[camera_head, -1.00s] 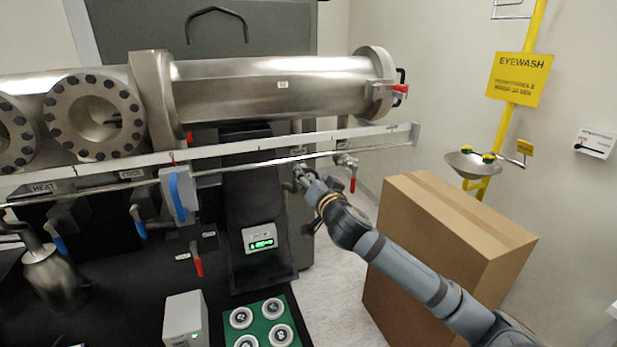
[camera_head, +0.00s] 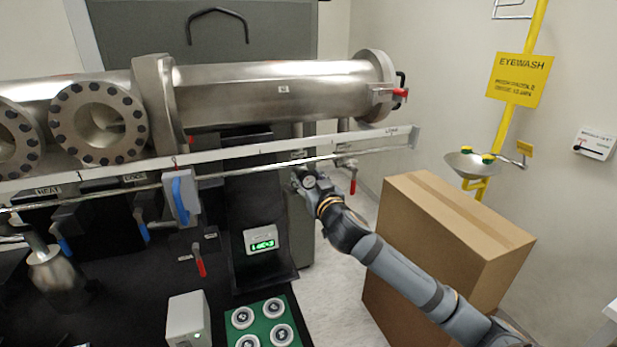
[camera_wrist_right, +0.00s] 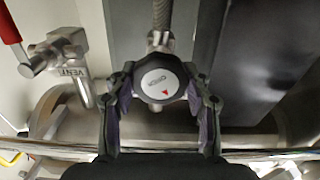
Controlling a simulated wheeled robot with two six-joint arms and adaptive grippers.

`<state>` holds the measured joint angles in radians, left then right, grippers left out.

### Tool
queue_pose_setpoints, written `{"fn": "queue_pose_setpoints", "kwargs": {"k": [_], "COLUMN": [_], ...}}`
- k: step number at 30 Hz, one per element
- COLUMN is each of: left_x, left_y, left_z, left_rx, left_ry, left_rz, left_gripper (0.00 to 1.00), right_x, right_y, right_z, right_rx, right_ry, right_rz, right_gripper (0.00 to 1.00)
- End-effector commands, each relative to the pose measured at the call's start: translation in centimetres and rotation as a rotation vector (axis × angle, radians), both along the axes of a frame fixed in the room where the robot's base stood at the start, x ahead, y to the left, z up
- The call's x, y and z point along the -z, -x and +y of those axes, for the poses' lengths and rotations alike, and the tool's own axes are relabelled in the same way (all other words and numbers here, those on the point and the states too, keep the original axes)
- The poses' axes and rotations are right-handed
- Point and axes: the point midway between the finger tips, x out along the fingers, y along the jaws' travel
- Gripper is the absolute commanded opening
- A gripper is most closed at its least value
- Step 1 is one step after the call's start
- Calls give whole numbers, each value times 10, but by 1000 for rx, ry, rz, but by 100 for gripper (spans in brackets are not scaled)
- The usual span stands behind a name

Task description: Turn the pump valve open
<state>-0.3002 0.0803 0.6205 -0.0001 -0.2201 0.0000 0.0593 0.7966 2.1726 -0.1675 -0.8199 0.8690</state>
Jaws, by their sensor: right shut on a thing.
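A round dark knob (camera_wrist_right: 160,82) with a light cap and a small red triangle sits at the end of a metal stem in the right wrist view. My right gripper (camera_wrist_right: 160,92) has its two fingers on opposite sides of the knob, shut on it. In the head view my right gripper (camera_head: 304,180) is below the rail, under the right part of the steel chamber (camera_head: 270,95). The knob's label is too small to read surely, and I cannot tell how far it is turned. My left gripper is not in view.
A valve marked VENT (camera_wrist_right: 68,52) with a red handle is left of the knob in the wrist view. A long rail (camera_head: 250,148) crosses above my right gripper. A cardboard box (camera_head: 440,245) stands beside my right arm. A green tray (camera_head: 264,325) holds several round parts.

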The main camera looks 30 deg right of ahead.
Motion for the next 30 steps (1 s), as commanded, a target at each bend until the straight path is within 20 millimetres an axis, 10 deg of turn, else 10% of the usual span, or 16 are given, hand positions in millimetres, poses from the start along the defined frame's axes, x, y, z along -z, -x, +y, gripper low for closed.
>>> {"fn": "queue_pose_setpoints", "kwargs": {"k": [30], "left_x": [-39], "left_y": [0], "left_z": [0], "left_rx": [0], "left_ry": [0], "left_rz": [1], "left_gripper": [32], "right_x": [-1], "right_y": [-1], "right_z": [3], "right_rx": [-1], "right_ry": [936], "right_rz": [224], "right_gripper": [18]}}
